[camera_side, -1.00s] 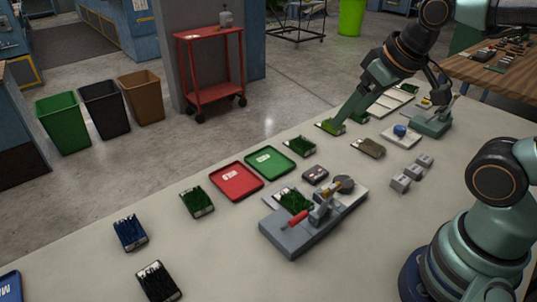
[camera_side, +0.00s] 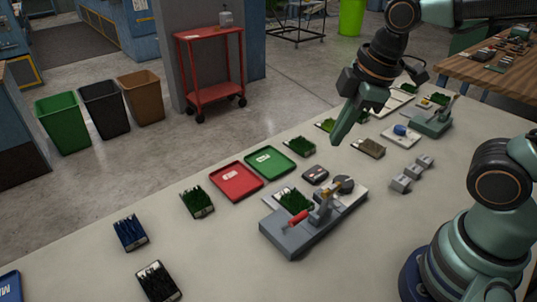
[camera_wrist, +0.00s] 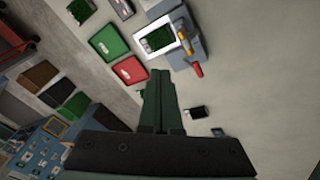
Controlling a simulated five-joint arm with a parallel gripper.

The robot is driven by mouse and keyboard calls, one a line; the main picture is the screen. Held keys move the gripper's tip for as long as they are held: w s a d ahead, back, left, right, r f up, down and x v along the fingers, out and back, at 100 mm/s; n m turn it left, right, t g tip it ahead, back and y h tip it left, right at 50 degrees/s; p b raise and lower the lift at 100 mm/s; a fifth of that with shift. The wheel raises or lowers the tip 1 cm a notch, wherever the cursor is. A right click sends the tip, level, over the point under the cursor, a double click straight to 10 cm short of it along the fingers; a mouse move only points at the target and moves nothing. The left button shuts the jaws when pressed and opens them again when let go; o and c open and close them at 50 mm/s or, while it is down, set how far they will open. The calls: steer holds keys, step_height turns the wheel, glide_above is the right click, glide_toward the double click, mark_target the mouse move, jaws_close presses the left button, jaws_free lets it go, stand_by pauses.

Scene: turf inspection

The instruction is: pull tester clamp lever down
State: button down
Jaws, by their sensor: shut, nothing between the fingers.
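The tester (camera_side: 330,219) is a grey base on the table, with a turf sample (camera_side: 294,200) on it. Its clamp lever (camera_side: 297,218) has a red handle lying low and tilted toward the base's left end. In the wrist view the red lever handle (camera_wrist: 197,69) sticks out from the tester (camera_wrist: 187,40), to the upper right of my fingers. My gripper (camera_side: 337,142) is shut and empty, in the air above and behind the tester, apart from the lever. It also shows in the wrist view (camera_wrist: 160,76).
A red tray (camera_side: 236,182) and a green tray (camera_side: 270,163) lie left of the tester. Turf samples (camera_side: 197,202) are spread about the table, and small grey blocks (camera_side: 400,183) stand to the right. The table front is largely clear.

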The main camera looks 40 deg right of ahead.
steer(key=s+a+f+n+g+h, duration=0.1)
steer(key=s+a+f+n+g, duration=0.3)
steer(key=n, duration=0.9)
steer(key=s+a+f+n+g, duration=0.1)
steer(key=a+n, duration=0.4)
steer(key=n, duration=0.7)
step_height(320, 180, down, 9)
steer(key=s, duration=0.2)
steer(key=shift+w+a+r, duration=0.1)
steer(key=shift+w, duration=1.05)
steer(key=shift+w+a+r, duration=0.1)
steer(key=shift+w, duration=1)
steer(key=shift+w+r, duration=0.25)
steer(key=shift+w, duration=0.3)
steer(key=shift+w+r, duration=0.25)
steer(key=shift+w, duration=0.45)
steer(key=shift+w+r, duration=0.25)
steer(key=shift+w, duration=2.95)
